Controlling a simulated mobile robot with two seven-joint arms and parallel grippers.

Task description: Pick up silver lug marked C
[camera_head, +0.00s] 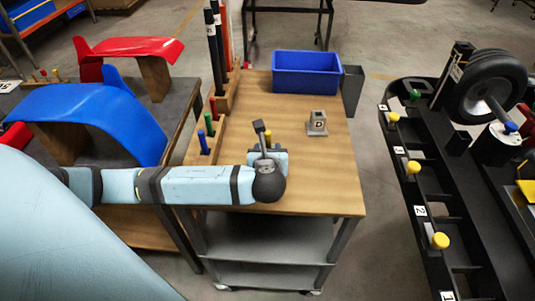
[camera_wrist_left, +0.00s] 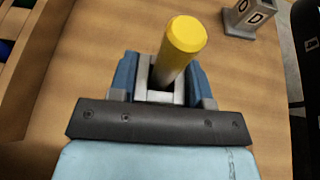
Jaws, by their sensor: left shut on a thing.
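My left gripper (camera_head: 268,155) is over the wooden cart top, its arm reaching in from the left. In the left wrist view its blue-grey fingers (camera_wrist_left: 162,82) are shut on a silver lug (camera_wrist_left: 160,97) with a yellow peg (camera_wrist_left: 183,42) standing up from it. No letter shows on this lug, so I cannot read its mark. The yellow peg also shows in the head view (camera_head: 268,136), but the gripper mostly hides the lug there. Another silver lug, marked D (camera_head: 317,123), stands apart to the right. My right gripper is not in view.
A blue bin (camera_head: 305,72) stands at the back of the wooden cart top (camera_head: 320,180). A wooden rack (camera_head: 196,150) with coloured pegs lines its left edge. The black kart frame (camera_head: 420,180) is to the right. The cart's right front is clear.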

